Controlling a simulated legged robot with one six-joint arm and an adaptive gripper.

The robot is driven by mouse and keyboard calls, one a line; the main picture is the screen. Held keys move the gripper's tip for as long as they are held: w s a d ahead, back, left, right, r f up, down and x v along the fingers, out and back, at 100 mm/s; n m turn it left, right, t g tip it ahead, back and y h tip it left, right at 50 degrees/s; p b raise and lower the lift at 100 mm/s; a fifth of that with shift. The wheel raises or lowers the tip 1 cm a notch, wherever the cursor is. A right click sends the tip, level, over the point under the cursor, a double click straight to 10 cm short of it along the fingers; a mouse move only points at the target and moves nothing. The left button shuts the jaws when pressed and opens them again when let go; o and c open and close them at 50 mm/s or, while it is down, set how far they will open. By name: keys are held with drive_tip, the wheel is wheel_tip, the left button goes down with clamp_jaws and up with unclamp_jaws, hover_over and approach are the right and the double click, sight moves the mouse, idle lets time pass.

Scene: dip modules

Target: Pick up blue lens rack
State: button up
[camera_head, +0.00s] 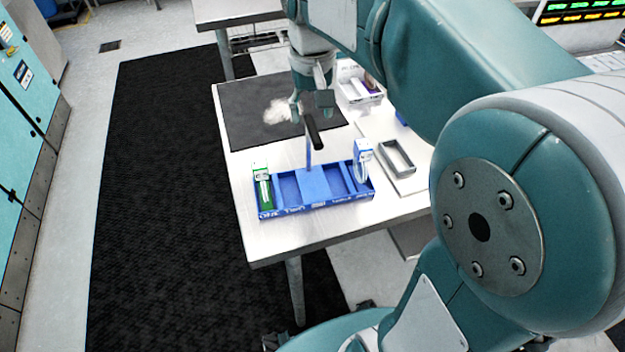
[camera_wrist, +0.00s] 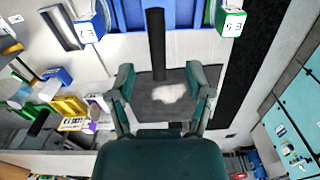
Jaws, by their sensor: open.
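The blue lens rack (camera_head: 318,205) sits on the white table near its front edge. A blue post with a black handle (camera_head: 314,131) rises from its middle. A green-and-white module (camera_head: 263,188) stands at its left end and a blue-and-white module (camera_head: 362,160) at its right end. My gripper (camera_head: 311,104) is open and empty at the top of the handle. In the wrist view the handle (camera_wrist: 156,45) runs down the picture, its end appearing between the fingers of my gripper (camera_wrist: 160,75). Whether the fingers touch the handle cannot be told.
A dark mat (camera_head: 250,118) with a white fluffy patch (camera_head: 278,112) lies behind the rack. A grey frame (camera_head: 397,158) lies right of the rack, and a white bin (camera_head: 357,82) stands farther back. Blue and yellow bins (camera_wrist: 68,106) show at left in the wrist view.

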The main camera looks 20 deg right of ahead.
sight(313, 127)
wheel_tip(313, 127, down, 6)
drive_tip(key=shift+w+d+r, duration=0.1)
drive_tip(key=shift+w+r, duration=0.05)
drive_tip(key=shift+r, duration=0.1)
clamp_jaws()
